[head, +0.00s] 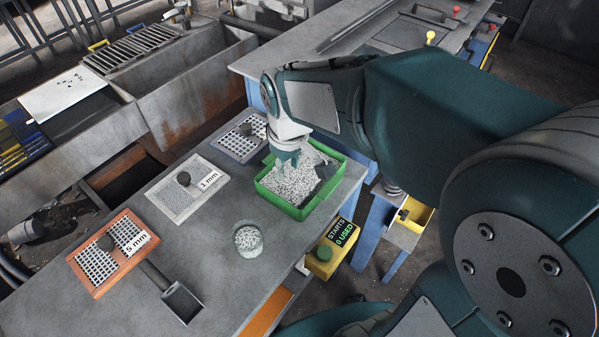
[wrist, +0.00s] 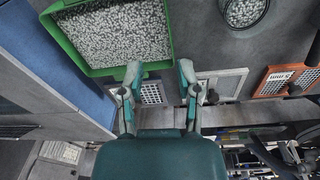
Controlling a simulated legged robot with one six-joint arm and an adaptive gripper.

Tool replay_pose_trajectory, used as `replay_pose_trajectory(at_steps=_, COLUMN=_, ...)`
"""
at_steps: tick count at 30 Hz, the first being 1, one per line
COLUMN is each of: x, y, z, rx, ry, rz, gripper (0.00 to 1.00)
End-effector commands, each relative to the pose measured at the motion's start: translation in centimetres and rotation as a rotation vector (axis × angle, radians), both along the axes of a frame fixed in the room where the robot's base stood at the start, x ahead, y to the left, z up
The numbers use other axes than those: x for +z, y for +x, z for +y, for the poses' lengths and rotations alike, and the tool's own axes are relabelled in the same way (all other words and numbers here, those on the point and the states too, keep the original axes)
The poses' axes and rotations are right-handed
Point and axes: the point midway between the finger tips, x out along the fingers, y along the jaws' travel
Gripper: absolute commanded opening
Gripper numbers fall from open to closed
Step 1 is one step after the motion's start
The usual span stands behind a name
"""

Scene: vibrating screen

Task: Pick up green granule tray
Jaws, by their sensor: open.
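The green granule tray (head: 279,203) stands on the grey bench near its right edge, filled with pale granules and a patch of grey at its right side. In the wrist view the tray (wrist: 62,42) fills the upper left. My gripper (head: 288,158) hangs over the tray's far-left side in the head view, hiding part of the rim. In the wrist view my gripper (wrist: 159,70) is open and empty. Its left fingertip overlaps the tray's near rim, and its right fingertip lies just beyond the tray's corner. I cannot tell whether either finger touches the rim.
A round dish of granules (head: 248,240), a scoop (head: 181,301), an orange 5 mm sieve (head: 101,266), a 1 mm sieve (head: 187,188) and a blue-framed sieve (head: 239,139) lie on the bench. A yellow start box (head: 322,262) is by the bench's right side.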

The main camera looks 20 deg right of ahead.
Motion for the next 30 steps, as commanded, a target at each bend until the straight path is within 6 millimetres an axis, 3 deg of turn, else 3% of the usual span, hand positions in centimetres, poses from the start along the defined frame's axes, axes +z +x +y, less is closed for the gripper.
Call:
replay_pose_trajectory(at_steps=3, x=-2.3, y=1.6, z=1.2, rx=0.077, ry=-0.014, rz=0.062, gripper=0.44)
replay_pose_trajectory(at_steps=7, x=-3.6, y=2.4, z=1.9, rx=0.125, ry=-0.021, rz=0.095, gripper=0.44)
replay_pose_trajectory(at_steps=11, x=-4.4, y=2.6, z=2.1, rx=0.139, ry=-0.023, rz=0.104, gripper=0.44)
replay_pose_trajectory(at_steps=18, x=-8.2, y=2.6, z=2.1, rx=0.137, ry=-0.024, rz=0.105, gripper=0.44)
replay_pose_trajectory(at_steps=25, x=-10.2, y=2.6, z=2.2, rx=0.136, ry=-0.023, rz=0.103, gripper=0.44)
replay_pose_trajectory(at_steps=30, x=-12.9, y=2.6, z=2.6, rx=0.135, ry=-0.024, rz=0.106, gripper=0.44)
